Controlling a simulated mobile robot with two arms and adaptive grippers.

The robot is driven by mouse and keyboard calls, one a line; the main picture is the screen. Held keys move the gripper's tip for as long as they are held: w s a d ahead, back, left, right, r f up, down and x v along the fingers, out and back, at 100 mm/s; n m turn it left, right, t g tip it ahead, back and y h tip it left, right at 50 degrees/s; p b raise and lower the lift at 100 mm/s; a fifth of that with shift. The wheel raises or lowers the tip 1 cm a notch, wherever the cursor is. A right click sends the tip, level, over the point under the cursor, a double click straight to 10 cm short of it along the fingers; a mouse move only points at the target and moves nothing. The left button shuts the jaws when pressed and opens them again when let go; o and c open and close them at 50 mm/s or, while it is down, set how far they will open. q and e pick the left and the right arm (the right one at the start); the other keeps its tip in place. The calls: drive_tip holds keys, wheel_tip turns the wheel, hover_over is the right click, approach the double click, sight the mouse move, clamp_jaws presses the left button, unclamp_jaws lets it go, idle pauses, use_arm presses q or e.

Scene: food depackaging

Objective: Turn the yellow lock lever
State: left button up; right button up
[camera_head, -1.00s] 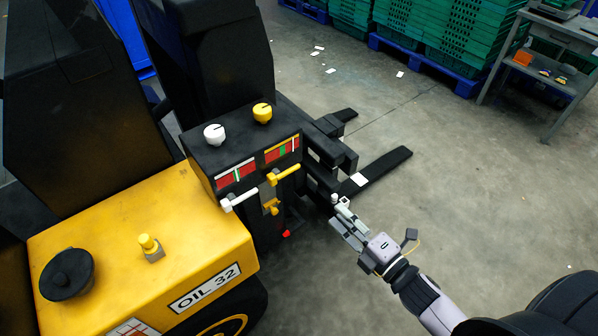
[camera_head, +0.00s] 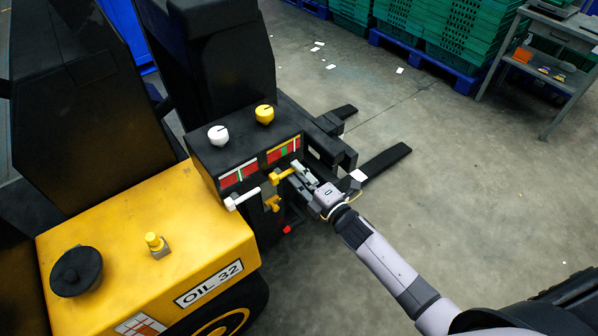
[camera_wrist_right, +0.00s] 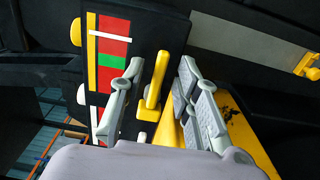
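A yellow lever (camera_head: 281,176) sticks out from the front of the black control box, below the right red-green gauge. A second yellow handle (camera_head: 272,203) sits just below it; I cannot tell from its looks which one is the lock lever. My right gripper (camera_head: 297,172) is at the upper lever, coming from the right. In the right wrist view, the gripper (camera_wrist_right: 158,78) is open, with a finger on each side of the yellow lever (camera_wrist_right: 153,88). Contact with the lever cannot be told. My left gripper is not in view.
The control box (camera_head: 225,160) carries a white knob (camera_head: 218,135), a yellow knob (camera_head: 264,114) and a white lever (camera_head: 242,199) left of the yellow one. The yellow truck body (camera_head: 130,220) stands at left.

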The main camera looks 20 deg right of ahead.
drive_tip(key=shift+w, duration=0.1)
drive_tip(key=shift+c, duration=0.2)
clamp_jaws()
idle(0.4)
